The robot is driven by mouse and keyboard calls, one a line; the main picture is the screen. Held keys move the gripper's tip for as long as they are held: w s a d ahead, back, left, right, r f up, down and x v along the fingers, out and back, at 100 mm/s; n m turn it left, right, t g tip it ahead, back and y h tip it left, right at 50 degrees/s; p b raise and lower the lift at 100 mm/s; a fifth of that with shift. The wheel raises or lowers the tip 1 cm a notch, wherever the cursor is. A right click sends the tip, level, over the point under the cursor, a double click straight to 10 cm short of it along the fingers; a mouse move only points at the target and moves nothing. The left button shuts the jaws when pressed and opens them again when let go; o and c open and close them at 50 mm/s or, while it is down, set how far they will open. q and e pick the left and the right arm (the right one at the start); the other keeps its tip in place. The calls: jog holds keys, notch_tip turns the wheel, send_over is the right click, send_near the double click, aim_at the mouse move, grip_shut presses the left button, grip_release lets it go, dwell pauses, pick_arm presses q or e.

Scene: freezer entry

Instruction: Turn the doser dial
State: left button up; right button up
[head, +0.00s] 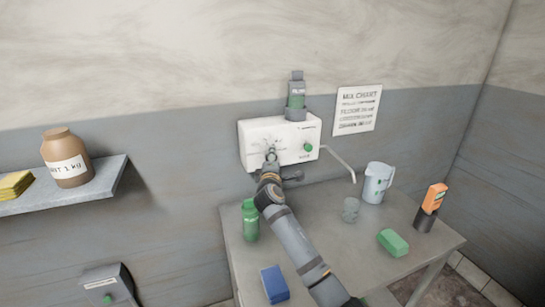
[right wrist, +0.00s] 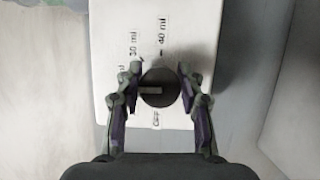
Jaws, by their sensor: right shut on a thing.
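The doser (head: 288,153) is a white box on the wall with a green button (head: 308,147) at its right and a bottle (head: 297,92) upside down or seated on top. My right gripper (head: 271,157) reaches the left part of its front face. In the right wrist view my right gripper (right wrist: 160,100) has its fingers on both sides of the dark round dial (right wrist: 160,98), shut on it. A pale bar on the dial lies sideways, toward the left. Labels "30 ml", "40 ml" and an "OFF"-like mark surround it. My left gripper is not in view.
Below, a grey table (head: 325,255) holds a green bottle (head: 250,222), blue box (head: 274,284), clear beaker (head: 351,210), pitcher (head: 377,184), green sponge (head: 393,242) and orange item (head: 435,197) in a dark holder. A spout (head: 340,163) juts out right. A shelf (head: 98,187) is left.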

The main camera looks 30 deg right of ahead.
dwell(0.4)
jog(key=o, duration=1.2)
jog(key=shift+s+a, duration=0.15)
jog(key=v, duration=1.1)
jog(key=shift+s+a, duration=0.15)
jog(key=shift+s, duration=0.1)
